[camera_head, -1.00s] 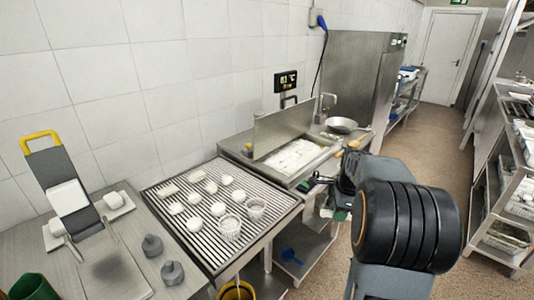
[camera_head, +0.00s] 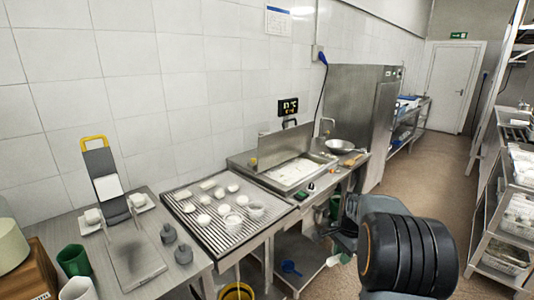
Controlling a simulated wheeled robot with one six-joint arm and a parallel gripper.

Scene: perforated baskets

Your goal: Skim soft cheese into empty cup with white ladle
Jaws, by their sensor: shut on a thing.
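On the slatted drain tray (camera_head: 190,224) stand two perforated cups. The right cup (camera_head: 256,210) looks empty; the left one (camera_head: 233,221) seems to hold white cheese. Several white cheeses lie beside them. My gripper (camera_head: 334,236) is at the lower right, in front of the counter and below its top, apart from vat and cups. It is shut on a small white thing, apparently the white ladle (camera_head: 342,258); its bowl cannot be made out.
A metal bowl (camera_head: 340,146) stands beyond the vat. Two grey weights (camera_head: 176,243) and a yellow-handled slicer (camera_head: 101,175) are at the left. A yellow bucket (camera_head: 237,291) is under the drain tray. Shelving (camera_head: 505,220) lines the right; the aisle floor is clear.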

